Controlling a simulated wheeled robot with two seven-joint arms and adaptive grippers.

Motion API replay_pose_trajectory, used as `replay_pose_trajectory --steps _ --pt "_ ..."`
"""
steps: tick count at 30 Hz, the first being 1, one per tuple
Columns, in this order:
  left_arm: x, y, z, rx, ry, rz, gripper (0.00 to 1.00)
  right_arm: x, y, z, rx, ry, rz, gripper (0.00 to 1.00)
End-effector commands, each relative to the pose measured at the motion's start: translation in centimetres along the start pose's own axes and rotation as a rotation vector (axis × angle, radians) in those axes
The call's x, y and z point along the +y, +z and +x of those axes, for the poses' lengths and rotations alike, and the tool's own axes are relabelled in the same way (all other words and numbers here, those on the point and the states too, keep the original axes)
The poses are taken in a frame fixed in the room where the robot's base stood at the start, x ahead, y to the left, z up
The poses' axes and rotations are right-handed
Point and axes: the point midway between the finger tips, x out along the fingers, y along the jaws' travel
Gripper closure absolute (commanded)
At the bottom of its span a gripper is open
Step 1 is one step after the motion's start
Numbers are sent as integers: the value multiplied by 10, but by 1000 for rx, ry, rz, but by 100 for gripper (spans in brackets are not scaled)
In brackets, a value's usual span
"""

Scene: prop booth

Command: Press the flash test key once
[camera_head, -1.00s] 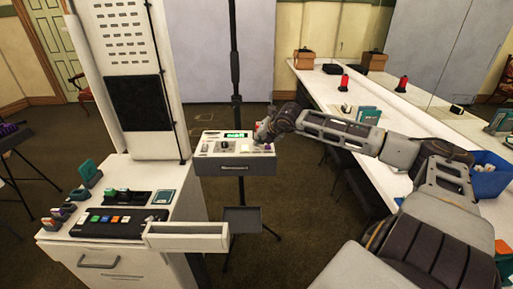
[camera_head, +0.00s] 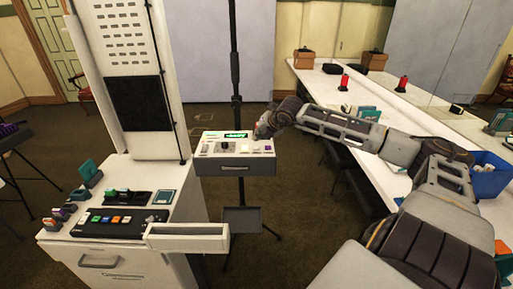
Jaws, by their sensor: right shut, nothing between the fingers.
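A white control box (camera_head: 235,169) on a stand has small controls on its sloped top and a lit green display (camera_head: 238,134) at the back. My right gripper (camera_head: 261,131) is shut and empty at the box's back right corner, seemingly just above the top and clear of the keys. My left gripper is not in view.
A white cabinet (camera_head: 150,270) with a black button panel (camera_head: 118,223) and an open tray (camera_head: 187,238) stands at the left. A long white counter (camera_head: 325,82) with a blue bin (camera_head: 488,182) runs along the right. Dark floor lies between them.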

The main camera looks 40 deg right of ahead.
Motion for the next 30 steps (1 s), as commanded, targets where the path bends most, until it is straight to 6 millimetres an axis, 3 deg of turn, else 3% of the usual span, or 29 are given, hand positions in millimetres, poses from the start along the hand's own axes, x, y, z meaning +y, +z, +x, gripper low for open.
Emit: replay_pose_trajectory --steps 7,18,30 --pt "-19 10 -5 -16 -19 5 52 8 8 -11 1 0 0 100" --pt "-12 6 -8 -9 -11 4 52 18 18 -25 1 -1 -1 100" --pt "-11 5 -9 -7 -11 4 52 19 18 -26 1 -1 -1 100"
